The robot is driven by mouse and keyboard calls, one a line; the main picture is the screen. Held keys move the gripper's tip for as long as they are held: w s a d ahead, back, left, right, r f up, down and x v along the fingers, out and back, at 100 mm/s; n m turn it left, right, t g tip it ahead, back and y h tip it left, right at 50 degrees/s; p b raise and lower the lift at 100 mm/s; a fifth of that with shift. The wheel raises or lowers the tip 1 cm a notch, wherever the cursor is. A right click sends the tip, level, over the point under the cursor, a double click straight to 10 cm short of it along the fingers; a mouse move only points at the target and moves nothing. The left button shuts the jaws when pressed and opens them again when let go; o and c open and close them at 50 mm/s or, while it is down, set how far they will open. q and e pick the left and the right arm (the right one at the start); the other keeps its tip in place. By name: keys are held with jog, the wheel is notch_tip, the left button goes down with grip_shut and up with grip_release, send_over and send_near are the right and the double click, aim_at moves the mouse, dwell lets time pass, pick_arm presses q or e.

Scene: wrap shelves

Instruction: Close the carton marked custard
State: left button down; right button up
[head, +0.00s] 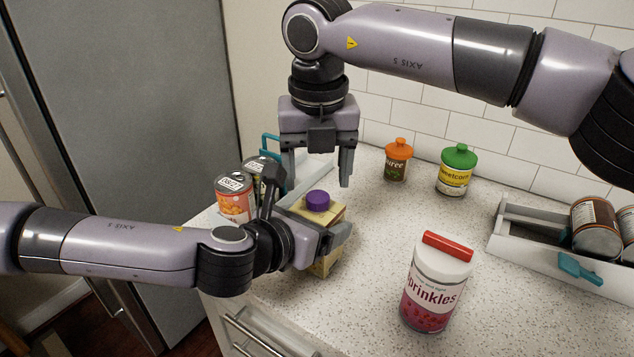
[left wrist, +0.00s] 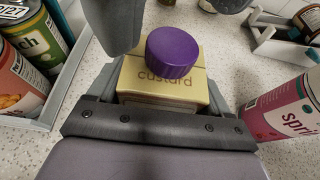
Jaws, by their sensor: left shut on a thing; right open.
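The custard carton (head: 324,264) is a pale yellow box standing upright on the counter, with a purple cap (head: 317,201) on its top. My left gripper (head: 325,238) is shut around the carton's body. In the left wrist view the word "custard" reads on the carton (left wrist: 165,84), and the purple cap (left wrist: 173,53) sits on its sloped top. Whether the cap is fully seated cannot be told. My right gripper (head: 317,176) is open and empty, pointing down just above the cap. One of its fingers also shows beside the cap in the left wrist view.
A sprinkles jar (head: 437,284) with a red lid stands at the front right. Cans (head: 235,198) stand in a tray at the left. Orange-lidded (head: 397,160) and green-lidded (head: 456,171) jars are at the back. A grey tray (head: 530,249) with cans is at the right.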

aim_at(318, 196)
jog(key=shift+r, duration=0.85)
jog(key=shift+c, duration=1.2)
jog(key=n, duration=0.7)
jog(key=shift+r, duration=0.4)
jog(key=n, duration=0.7)
jog(key=shift+w+r+g, duration=0.1)
jog(key=shift+r+g, duration=0.25)
jog(key=shift+g, duration=0.05)
jog(key=n, duration=0.5)
jog(key=r+n, duration=0.1)
jog(key=n, duration=0.1)
jog(key=shift+n, duration=0.3)
jog(key=n, duration=0.6)
jog(key=shift+r+n+g, duration=0.3)
jog(key=shift+r, duration=0.05)
jog(key=shift+f, duration=0.1)
jog(key=shift+f, duration=3.95)
